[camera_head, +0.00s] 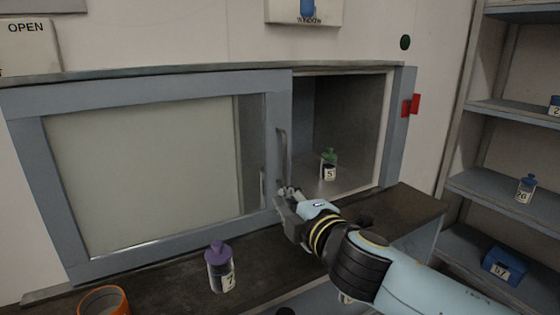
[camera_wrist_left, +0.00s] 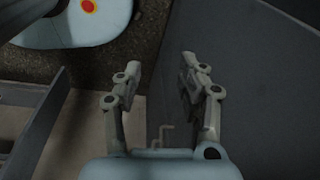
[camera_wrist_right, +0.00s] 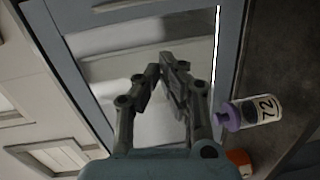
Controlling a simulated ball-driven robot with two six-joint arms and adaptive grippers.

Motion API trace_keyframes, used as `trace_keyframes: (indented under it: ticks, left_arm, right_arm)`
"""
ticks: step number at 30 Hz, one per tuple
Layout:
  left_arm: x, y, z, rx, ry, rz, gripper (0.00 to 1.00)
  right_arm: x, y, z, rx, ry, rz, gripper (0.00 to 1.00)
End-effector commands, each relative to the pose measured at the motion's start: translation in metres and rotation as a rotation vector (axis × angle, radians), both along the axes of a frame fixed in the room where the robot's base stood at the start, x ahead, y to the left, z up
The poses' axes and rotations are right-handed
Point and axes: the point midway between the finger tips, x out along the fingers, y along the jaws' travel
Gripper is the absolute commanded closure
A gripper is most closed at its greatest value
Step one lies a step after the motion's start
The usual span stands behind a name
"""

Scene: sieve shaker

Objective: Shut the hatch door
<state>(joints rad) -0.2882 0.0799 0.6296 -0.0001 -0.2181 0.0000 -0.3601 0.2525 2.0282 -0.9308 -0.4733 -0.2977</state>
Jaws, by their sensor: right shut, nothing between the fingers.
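The hatch door is a blue-grey framed sliding panel (camera_head: 155,85) with a pale pane. It covers the left and middle of the hatch, and the opening at the right shows the inside. A vertical handle (camera_head: 283,155) is on the door's right edge. My right gripper (camera_head: 286,193) is shut and empty at the door's right edge, just below the handle; I cannot tell if it touches. In the right wrist view its closed fingers (camera_wrist_right: 163,68) are in front of the door frame and pane. My left gripper (camera_wrist_left: 162,68) is open and empty, seen only in its wrist view.
A green-capped bottle (camera_head: 329,167) stands inside the opening. A purple-capped bottle (camera_head: 220,268) and an orange-rimmed container (camera_head: 104,301) stand on the dark counter (camera_head: 165,293) in front. A red catch (camera_head: 411,105) is on the right frame. Shelves (camera_head: 500,190) stand at right.

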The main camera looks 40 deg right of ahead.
Motion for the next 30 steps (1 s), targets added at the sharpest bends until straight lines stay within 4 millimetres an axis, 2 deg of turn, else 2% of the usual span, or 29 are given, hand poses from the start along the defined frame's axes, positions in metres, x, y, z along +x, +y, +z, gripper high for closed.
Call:
trace_keyframes:
  ticks: [1,3,6,12,22,25,30]
  left_arm:
    - [0.002,0.000,0.006,0.000,-0.004,0.000,0.60]
    - [0.001,0.000,0.008,0.000,-0.001,0.000,0.60]
    - [-0.008,0.000,0.009,0.000,0.012,0.001,0.60]
    - [-0.022,0.000,0.018,0.001,0.032,0.001,0.60]
    - [-0.016,0.000,0.034,0.001,0.025,0.001,0.60]
    - [-0.015,0.000,0.035,0.001,0.023,0.001,0.60]
    - [-0.011,0.001,0.036,0.001,0.017,0.000,0.60]
  right_arm:
    - [0.003,0.003,0.023,-0.051,-0.031,0.020,1.00]
    - [0.005,0.007,0.041,-0.105,-0.059,0.037,1.00]
    - [0.011,0.007,0.049,-0.132,-0.074,0.047,1.00]
    - [0.039,-0.001,0.050,-0.131,-0.073,0.045,1.00]
    - [0.106,-0.021,0.049,-0.128,-0.072,0.045,1.00]
    - [0.101,-0.039,0.047,-0.135,-0.069,0.046,1.00]
    - [0.100,-0.055,0.046,-0.130,-0.069,0.045,1.00]
